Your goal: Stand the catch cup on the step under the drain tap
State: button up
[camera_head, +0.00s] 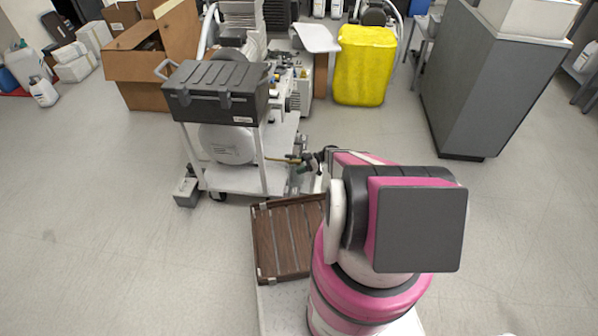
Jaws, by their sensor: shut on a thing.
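My arm rises at lower right and covers much of the area beyond it. Small dark parts at its far end look like my gripper (316,159), low beside the right side of the compressor cart (225,178). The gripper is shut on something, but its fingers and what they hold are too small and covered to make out. A thin yellow piece (283,158) sticks out from the cart towards it; I cannot tell if this is the drain tap. I cannot make out the catch cup or the step for certain. A pale patch (309,184) lies just below the gripper.
A brown slatted tray (262,243) lies in front of the cart. A black case (215,92) tops the cart. A small grey block (186,191) is by its left wheel. A yellow bin (364,66), cardboard boxes (150,75) and a grey cabinet (470,90) stand around. Floor left is clear.

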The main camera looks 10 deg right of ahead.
notch_tip(320, 180, down, 4)
jog(key=shift+r, duration=0.25)
jog(key=o, duration=1.1)
jog(key=shift+o, duration=0.2)
jog(key=shift+r, duration=0.1)
